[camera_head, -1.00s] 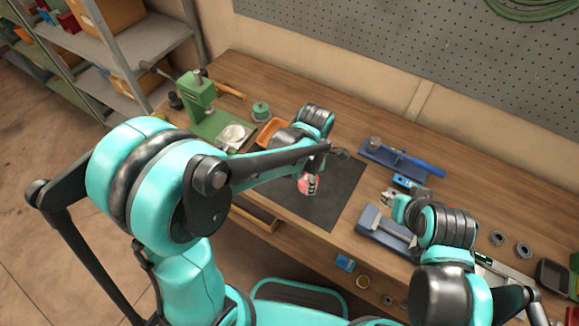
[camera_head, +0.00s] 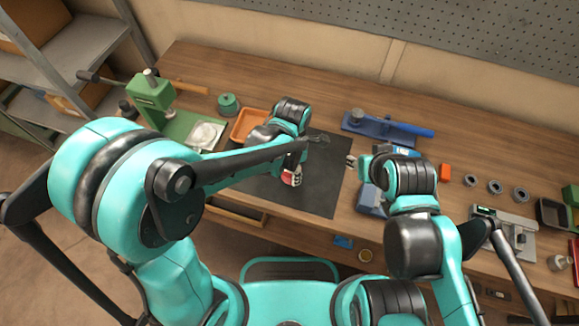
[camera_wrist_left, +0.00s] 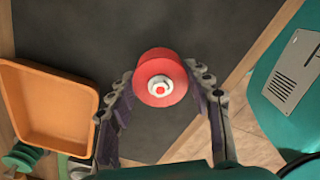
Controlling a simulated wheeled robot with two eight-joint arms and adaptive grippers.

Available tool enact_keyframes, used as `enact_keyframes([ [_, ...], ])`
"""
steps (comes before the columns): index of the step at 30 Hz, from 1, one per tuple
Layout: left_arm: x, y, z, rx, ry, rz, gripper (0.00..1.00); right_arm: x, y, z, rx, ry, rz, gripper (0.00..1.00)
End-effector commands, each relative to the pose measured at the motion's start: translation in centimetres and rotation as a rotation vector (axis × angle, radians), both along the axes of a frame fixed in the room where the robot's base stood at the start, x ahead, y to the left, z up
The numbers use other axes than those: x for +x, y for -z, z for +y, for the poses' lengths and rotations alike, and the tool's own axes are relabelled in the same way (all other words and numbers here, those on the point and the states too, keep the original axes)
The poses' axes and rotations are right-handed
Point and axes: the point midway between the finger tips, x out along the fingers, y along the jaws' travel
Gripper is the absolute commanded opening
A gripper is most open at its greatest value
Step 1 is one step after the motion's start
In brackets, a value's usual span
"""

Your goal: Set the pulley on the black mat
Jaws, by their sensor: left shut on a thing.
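The red pulley (camera_wrist_left: 160,78) has a pale hub with a red centre. My left gripper (camera_head: 292,170) is shut on it; the wrist view shows the fingers on either side of it. In the head view only a small red part of the pulley (camera_head: 290,179) shows below the gripper. The black mat (camera_head: 322,188) lies under them, and it fills the upper middle of the wrist view (camera_wrist_left: 70,30). I cannot tell whether the pulley touches the mat. My right gripper (camera_head: 353,161) is near the mat's right edge; its jaws are too small to judge.
An orange tray (camera_head: 239,134) stands at the mat's left edge, with a green press (camera_head: 153,97) further left. A blue fixture (camera_head: 372,128) is behind right. Several grey rings (camera_head: 494,187) and a grey scale-like device (camera_head: 505,230) are at the right.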

Motion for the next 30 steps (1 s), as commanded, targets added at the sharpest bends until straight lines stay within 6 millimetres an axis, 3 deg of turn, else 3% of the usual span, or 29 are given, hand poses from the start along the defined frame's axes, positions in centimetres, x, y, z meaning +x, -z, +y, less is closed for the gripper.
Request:
enact_keyframes([
  [4, 0.0, 0.5, 0.0, 0.0, 0.0, 0.0, 0.0, 0.0, 0.4, 0.0, 0.0, 0.0, 0.0, 0.4],
  [5, 0.0, 0.4, 0.0, 0.0, 0.0, 0.0, 0.58, 0.0, 0.3, 0.0, 0.0, 0.0, 0.0, 0.4],
  [6, 0.0, 0.3, 0.0, 0.0, 0.0, 0.0, 0.69, 0.0, 0.3, 0.0, 0.0, 0.0, 0.0, 0.4],
  [7, 0.0, 0.3, 0.0, 0.0, 0.0, 0.0, 0.71, 0.0, 0.3, 0.0, 0.0, 0.0, 0.0, 0.4],
  [19, 0.0, -0.4, 0.0, 0.0, 0.0, 0.0, 0.71, 0.0, -0.3, 0.0, 0.0, 0.0, 0.0, 0.4],
  [30, 0.0, -8.2, 0.0, 0.0, 0.0, 0.0, 0.71, 0.0, -3.2, 0.0, 0.0, 0.0, 0.0, 0.4],
])
